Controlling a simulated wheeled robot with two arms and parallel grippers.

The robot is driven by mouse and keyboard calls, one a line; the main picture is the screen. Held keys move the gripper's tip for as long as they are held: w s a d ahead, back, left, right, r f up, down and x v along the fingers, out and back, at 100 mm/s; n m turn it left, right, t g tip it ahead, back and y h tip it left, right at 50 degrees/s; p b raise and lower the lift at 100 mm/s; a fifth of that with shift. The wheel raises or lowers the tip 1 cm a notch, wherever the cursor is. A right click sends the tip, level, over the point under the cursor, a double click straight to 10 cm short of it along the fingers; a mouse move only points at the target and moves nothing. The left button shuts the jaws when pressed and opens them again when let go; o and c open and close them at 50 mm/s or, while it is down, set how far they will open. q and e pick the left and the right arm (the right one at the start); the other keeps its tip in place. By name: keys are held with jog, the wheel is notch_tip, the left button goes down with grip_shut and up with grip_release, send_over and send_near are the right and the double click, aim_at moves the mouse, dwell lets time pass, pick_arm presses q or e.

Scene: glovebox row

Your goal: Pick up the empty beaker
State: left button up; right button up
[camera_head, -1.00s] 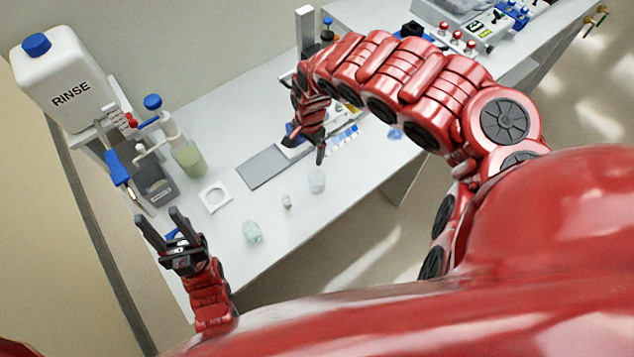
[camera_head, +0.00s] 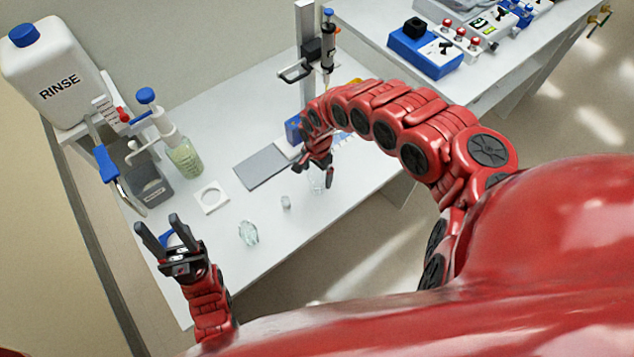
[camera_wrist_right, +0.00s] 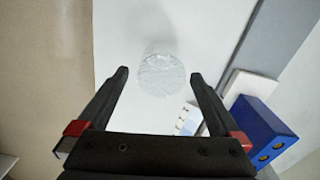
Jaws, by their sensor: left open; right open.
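A clear beaker (camera_head: 317,184) stands on the white bench near its front edge, partly hidden by my right gripper (camera_head: 314,179). In the right wrist view the beaker (camera_wrist_right: 160,76) shows ahead, between the lines of the two fingers. My right gripper (camera_wrist_right: 159,77) is open and empty, with its fingertips pointing at the beaker; I cannot tell whether they touch it. No contents can be made out inside the beaker. My left gripper (camera_head: 156,222) is open and empty over the bench's left front part.
A small cup (camera_head: 286,202) and a clear, faceted-looking glass item (camera_head: 248,233) stand left of the beaker. A grey plate (camera_head: 262,166) and blue block (camera_wrist_right: 263,131) are close by.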

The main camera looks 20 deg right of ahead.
aim_at(316, 180)
jog(key=f, duration=0.3)
jog(key=shift+a+p, duration=0.3)
jog(key=shift+p, duration=0.05)
jog(key=shift+f, duration=0.65)
jog(key=shift+d+f, duration=0.15)
jog(key=shift+f, duration=0.1)
jog(key=c, duration=1.3)
jog(key=shift+o, duration=0.2)
jog(key=shift+r, duration=0.2)
